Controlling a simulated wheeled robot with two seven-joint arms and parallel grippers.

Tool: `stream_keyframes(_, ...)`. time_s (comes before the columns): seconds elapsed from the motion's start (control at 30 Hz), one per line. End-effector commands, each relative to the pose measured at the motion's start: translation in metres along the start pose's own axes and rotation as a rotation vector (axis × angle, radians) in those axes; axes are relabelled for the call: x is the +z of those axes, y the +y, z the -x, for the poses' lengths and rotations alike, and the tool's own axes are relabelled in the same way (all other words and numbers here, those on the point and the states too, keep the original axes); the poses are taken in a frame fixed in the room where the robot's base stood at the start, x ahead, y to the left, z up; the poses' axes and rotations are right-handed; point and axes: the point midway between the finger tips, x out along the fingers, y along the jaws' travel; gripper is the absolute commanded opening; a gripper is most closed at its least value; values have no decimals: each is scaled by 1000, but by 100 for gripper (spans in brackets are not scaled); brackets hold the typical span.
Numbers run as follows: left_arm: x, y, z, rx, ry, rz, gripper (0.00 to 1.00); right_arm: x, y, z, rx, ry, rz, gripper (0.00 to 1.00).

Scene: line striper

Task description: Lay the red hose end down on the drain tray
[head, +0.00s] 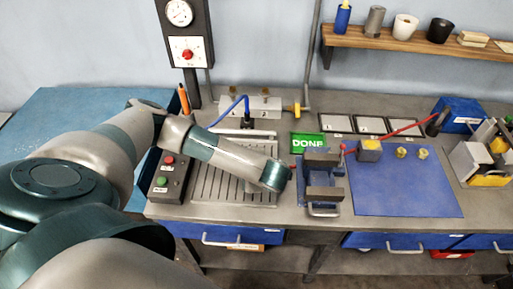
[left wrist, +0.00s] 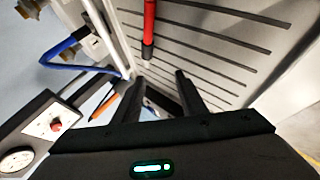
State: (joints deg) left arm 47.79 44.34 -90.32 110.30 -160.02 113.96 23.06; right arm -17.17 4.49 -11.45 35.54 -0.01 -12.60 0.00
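The drain tray (head: 212,186) is a grey slotted plate at the left of the bench, partly covered by my left arm. In the left wrist view its slotted surface (left wrist: 215,45) fills the top. The red hose end (left wrist: 149,18), red with a dark tip, shows there over the slots; whether it touches them I cannot tell. My left gripper (left wrist: 157,82) has its two black fingers apart with nothing between them. The hose end's tip is beyond the fingertips, apart from them. In the head view the arm hides the red hose end. My right gripper is not in view.
A blue hose (head: 232,104) curves behind the tray. A button box (head: 166,178) stands left of it, an orange marker (head: 183,100) behind. A vise (head: 321,180) and green DONE sign (head: 307,143) are to the right. The blue mat (head: 405,190) is mostly clear in front.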

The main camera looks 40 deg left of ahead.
Motion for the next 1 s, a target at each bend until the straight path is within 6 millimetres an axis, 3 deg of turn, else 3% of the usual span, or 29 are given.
stream_keyframes(0.87,0,1,70,6,-1,-2,38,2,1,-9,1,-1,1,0)
stream_keyframes(1.0,1,1,92,4,-4,-3,38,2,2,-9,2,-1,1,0)
